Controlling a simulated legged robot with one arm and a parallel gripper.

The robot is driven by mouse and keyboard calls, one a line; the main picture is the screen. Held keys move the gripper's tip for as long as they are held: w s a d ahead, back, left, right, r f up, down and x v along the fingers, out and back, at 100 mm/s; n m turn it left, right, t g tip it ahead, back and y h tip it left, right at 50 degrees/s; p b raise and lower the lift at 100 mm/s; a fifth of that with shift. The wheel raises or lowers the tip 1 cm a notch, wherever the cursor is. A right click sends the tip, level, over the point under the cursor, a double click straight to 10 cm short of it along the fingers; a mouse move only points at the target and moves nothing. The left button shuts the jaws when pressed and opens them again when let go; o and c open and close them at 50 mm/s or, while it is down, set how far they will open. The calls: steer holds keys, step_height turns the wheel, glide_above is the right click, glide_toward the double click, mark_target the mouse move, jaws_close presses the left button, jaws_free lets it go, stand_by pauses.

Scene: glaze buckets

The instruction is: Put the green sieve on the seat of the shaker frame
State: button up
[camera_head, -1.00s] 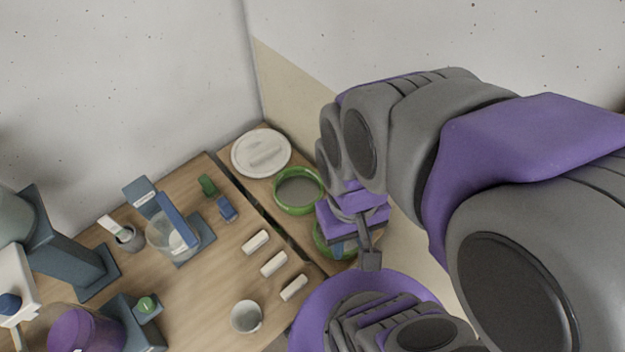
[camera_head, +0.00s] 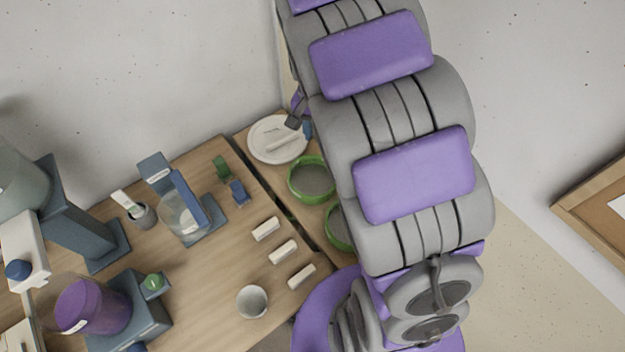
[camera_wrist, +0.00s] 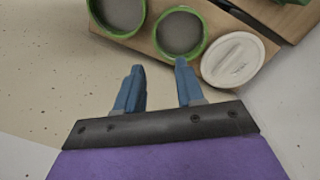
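Two round green-rimmed sieves with grey insides lie on the narrow side board. The middle one (camera_head: 311,179) shows fully in the wrist view (camera_wrist: 180,33). The nearer one (camera_head: 337,229) is partly behind my arm in the head view and cut by the top edge in the wrist view (camera_wrist: 117,12). My gripper (camera_wrist: 159,72) has its blue fingers apart, with nothing between them. It is short of the sieves in the wrist view; in the head view it is mostly hidden behind my arm, near the white lid. A blue-grey stand (camera_head: 208,222) may be the shaker frame; I cannot tell.
A white round lid (camera_head: 278,140) lies at the board's far end, beside the middle sieve. Three white blocks (camera_head: 283,251) and a white cup (camera_head: 252,301) are on the table. A purple bucket (camera_head: 92,305) stands at lower left. Walls are close behind the board.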

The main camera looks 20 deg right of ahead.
steer(key=m, duration=0.2)
glide_above(294, 166)
step_height(294, 166, down, 12)
steer(key=w+f, duration=0.1)
steer(key=shift+t+y, duration=0.3)
step_height(294, 166, down, 12)
steer(key=b, duration=0.3)
steer(key=shift+w+d+f, duration=0.1)
steer(key=shift+d, duration=0.05)
steer(key=f, duration=0.1)
steer(key=f+b, duration=0.1)
steer(key=f, duration=0.3)
steer(key=shift+s, duration=0.3)
jaws_close()
